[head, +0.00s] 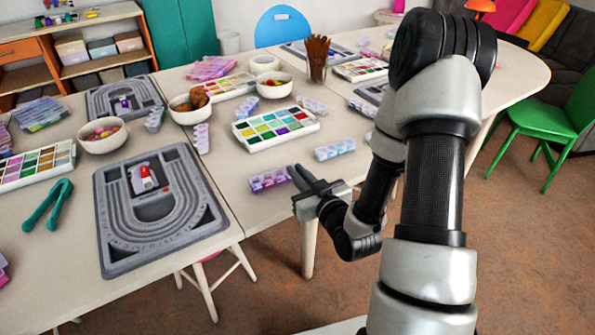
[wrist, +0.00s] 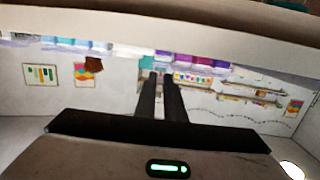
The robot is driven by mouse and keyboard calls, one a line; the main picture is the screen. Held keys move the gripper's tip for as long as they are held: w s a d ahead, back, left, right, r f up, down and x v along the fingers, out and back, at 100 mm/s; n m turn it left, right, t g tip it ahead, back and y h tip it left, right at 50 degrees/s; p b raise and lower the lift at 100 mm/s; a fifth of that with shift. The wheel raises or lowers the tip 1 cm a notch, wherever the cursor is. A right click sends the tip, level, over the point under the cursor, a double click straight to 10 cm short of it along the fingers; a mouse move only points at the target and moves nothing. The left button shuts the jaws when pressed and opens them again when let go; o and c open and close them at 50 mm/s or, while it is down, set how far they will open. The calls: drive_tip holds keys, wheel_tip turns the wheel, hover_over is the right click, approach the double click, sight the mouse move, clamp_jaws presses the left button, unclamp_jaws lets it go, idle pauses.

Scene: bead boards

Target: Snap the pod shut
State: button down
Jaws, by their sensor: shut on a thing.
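A pod strip (head: 268,180) with several purple, lidded compartments lies at the front edge of the table in the head view. My gripper (head: 297,173) is at its right end, low at the table edge, with its dark fingers close together. In the wrist view, the two fingers (wrist: 160,80) have a narrow gap, and a row of purple and blue compartments (wrist: 195,60) shows just past their tips. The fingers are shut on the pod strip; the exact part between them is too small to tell. Whether each lid is fully down I cannot tell.
Another pod strip (head: 334,149) lies just behind. A grey bead board (head: 110,240) and a white paint tray (head: 243,135) are to the left and behind. Teal tongs (head: 47,205) lie far left. A green chair (head: 560,115) stands right; floor there is clear.

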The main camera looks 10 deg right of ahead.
idle(0.4)
drive_tip(key=c, duration=1.8)
unclamp_jaws()
drive_tip(key=shift+s, duration=0.1)
